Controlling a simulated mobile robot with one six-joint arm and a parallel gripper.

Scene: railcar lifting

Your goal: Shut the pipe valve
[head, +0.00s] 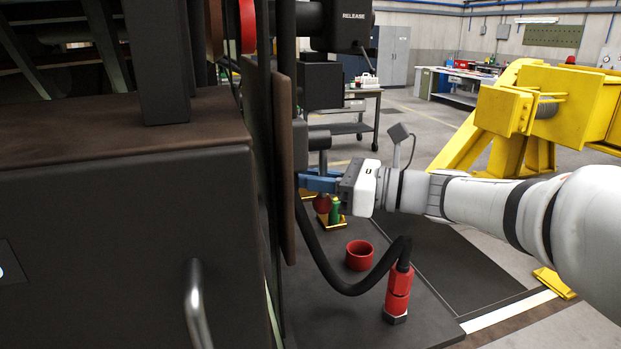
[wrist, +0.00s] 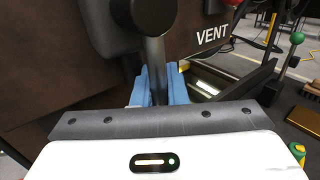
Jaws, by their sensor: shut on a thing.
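A dark valve handle (wrist: 154,65) hangs down from a round dark hub on the brown panel, beside the word VENT. My gripper (wrist: 158,88) has its blue fingers on both sides of the handle's lower part and is shut on it. In the head view my gripper (head: 320,181) reaches in from the right, with the blue fingers at the lower end of the dark valve handle (head: 321,158). The handle points roughly straight down. The fingertips are partly hidden by the handle and the gripper body.
A black hose (head: 345,289) loops below my gripper to a red fitting (head: 398,290) on the dark floor plate. A red ring (head: 360,255) lies nearby. A dark block marked RELEASE (head: 350,27) is above. A yellow frame (head: 500,120) stands behind my arm.

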